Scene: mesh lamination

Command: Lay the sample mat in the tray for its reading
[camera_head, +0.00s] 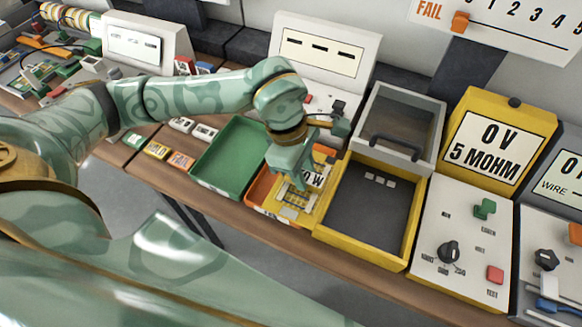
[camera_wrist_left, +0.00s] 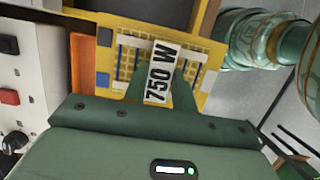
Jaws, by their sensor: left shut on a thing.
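The sample mat (camera_head: 296,212) is a yellow panel with a grid pattern and a white "750 W" label. It lies over or just above an orange tray (camera_head: 258,187); the exact gap cannot be told. My left gripper (camera_head: 301,180) comes down from above and is shut on the mat. In the left wrist view the mat (camera_wrist_left: 208,55) and its label sit at the green fingers (camera_wrist_left: 155,92). Right of the mat is a yellow-rimmed tray (camera_head: 316,232) with a dark floor and small pale pads. Its clear lid (camera_head: 400,122) stands raised behind it. My right gripper is out of view.
A green tray (camera_head: 232,158) is left of the orange one. A meter reading "0 V 5 MOHM" (camera_head: 488,147) and a control panel with a knob (camera_head: 447,251) and red button are to the right. A pass/fail board (camera_head: 500,20) hangs behind.

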